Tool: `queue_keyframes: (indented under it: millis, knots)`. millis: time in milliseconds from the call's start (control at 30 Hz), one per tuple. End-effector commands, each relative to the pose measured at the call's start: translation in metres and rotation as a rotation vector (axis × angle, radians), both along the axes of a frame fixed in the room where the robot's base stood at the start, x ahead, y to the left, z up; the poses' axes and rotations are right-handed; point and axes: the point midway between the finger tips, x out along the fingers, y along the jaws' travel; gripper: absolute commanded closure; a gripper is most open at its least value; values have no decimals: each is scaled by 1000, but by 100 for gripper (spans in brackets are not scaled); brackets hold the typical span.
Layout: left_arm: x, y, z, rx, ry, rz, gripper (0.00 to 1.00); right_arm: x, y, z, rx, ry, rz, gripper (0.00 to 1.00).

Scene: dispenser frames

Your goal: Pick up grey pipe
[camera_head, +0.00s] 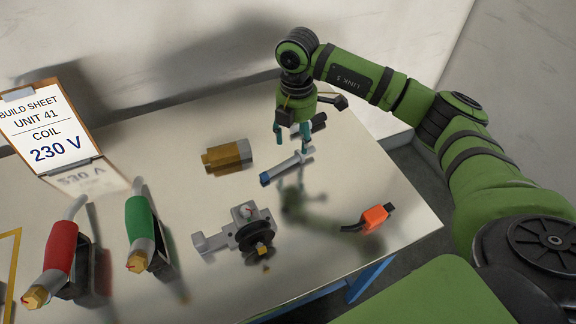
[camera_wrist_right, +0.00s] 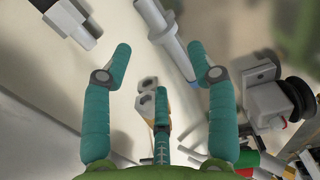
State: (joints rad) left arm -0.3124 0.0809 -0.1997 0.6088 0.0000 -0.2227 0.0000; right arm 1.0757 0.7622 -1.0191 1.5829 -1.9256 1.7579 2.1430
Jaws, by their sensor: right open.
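The grey pipe (camera_head: 287,167) lies on the shiny table below my right gripper. It is a slim grey tube with a wider collar and a blue part at its left end. In the right wrist view the pipe (camera_wrist_right: 167,38) runs at a slant between and beyond the fingertips. My right gripper (camera_head: 292,145) points down over the pipe with its teal fingers spread and nothing held. The wrist view shows the open fingers (camera_wrist_right: 161,62). I cannot tell whether a fingertip touches the pipe. My left gripper is out of view.
A brass-and-grey cylinder (camera_head: 228,157) lies left of the pipe. A grey gauge fitting (camera_head: 240,235) and an orange connector (camera_head: 375,217) are nearer. Red (camera_head: 60,250) and green (camera_head: 139,225) handled tools stand left. A build sheet (camera_head: 47,128) reads 230 V. A black-and-white part (camera_wrist_right: 72,20) lies near the gripper.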

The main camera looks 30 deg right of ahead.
Motion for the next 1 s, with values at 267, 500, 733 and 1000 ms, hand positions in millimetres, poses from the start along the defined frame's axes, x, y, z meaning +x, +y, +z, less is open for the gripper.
queue_keyframes:
  millis: [267, 500, 733, 1000]
  knots:
    - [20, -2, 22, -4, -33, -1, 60, -4, 1, -31, -1, 5, 1, 42]
    - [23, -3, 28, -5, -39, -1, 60, -4, 1, -60, 0, 1, 1, 42]
    - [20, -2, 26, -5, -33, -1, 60, -3, 1, -62, 0, -1, 2, 42]
    - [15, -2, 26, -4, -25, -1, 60, -4, 1, -62, 0, 0, 1, 100]
